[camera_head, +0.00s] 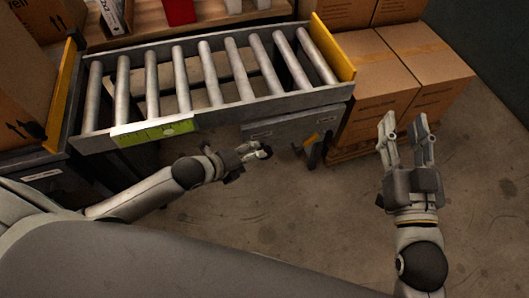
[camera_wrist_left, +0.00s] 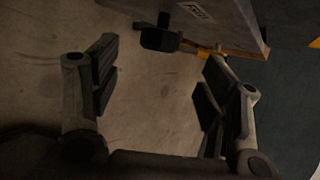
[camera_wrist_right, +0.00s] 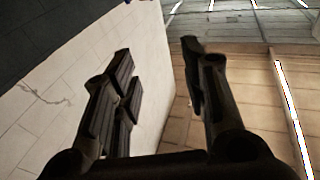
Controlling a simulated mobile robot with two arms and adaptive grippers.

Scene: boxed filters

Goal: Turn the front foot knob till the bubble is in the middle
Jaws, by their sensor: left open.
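A roller conveyor (camera_head: 235,112) crosses the head view, with a yellow-green strip (camera_head: 155,131) on its front rail; I cannot make out a bubble. A dark foot part (camera_head: 313,154) with a yellow-orange piece (camera_head: 311,139) stands below the conveyor's right end. The left wrist view shows a dark block-like part (camera_wrist_left: 160,38) and a yellow piece (camera_wrist_left: 204,52) past the fingertips. My left gripper (camera_head: 262,152) is open and empty, left of the foot part and apart from it; its open fingers also show in the left wrist view (camera_wrist_left: 158,75). My right gripper (camera_head: 405,125) is open and empty, over the floor.
More boxes (camera_head: 22,85) stand at the left, beside a yellow end plate (camera_head: 62,95). A shelf with a red item (camera_head: 180,10) is behind. The floor (camera_head: 290,215) in front is clear.

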